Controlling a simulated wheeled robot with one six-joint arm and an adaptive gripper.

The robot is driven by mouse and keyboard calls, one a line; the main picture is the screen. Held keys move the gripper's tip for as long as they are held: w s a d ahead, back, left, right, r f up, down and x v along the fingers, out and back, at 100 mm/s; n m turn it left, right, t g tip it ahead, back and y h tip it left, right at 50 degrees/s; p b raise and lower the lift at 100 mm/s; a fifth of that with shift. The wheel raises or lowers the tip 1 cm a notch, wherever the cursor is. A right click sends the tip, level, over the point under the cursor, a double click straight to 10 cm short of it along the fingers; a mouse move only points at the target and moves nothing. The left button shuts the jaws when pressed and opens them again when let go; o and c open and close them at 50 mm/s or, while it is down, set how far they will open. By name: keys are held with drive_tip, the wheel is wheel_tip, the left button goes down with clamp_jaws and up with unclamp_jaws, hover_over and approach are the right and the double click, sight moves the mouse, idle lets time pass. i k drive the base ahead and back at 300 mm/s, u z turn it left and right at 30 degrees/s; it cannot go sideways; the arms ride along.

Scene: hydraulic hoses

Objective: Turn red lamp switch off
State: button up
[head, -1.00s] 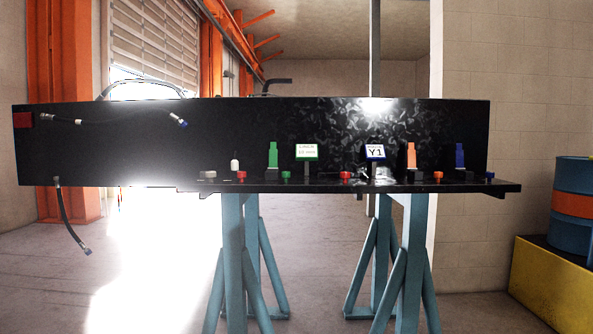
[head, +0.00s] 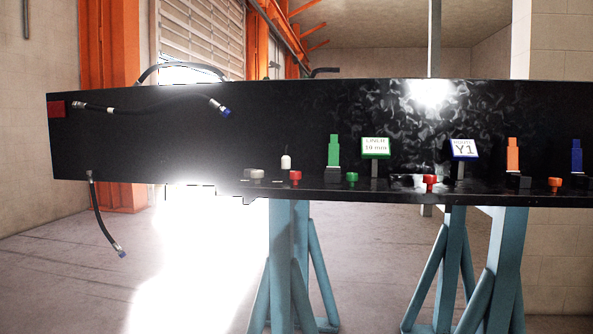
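A long black panel (head: 250,130) with a narrow ledge along its lower edge rests on blue stands. A red rectangular piece (head: 57,108) sits at its upper left end. On the ledge are a red knob (head: 295,177) beside a small white bulb-shaped part (head: 286,162), and a second red knob (head: 430,183) further right. I cannot tell which red part is the lamp switch, and no lit red lamp shows. My gripper is not in view.
Black hoses with blue ends hang on the panel (head: 205,98) and below its left end (head: 105,222). Green (head: 333,150), orange (head: 513,154) and blue (head: 577,155) upright parts and two signs (head: 375,148) (head: 464,149) stand along the ledge. Blue stand legs (head: 283,265) are below. Floor in front is clear.

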sight(294, 175)
drive_tip(key=u, duration=0.55)
drive_tip(key=i, duration=0.85)
drive_tip(key=u, duration=0.8)
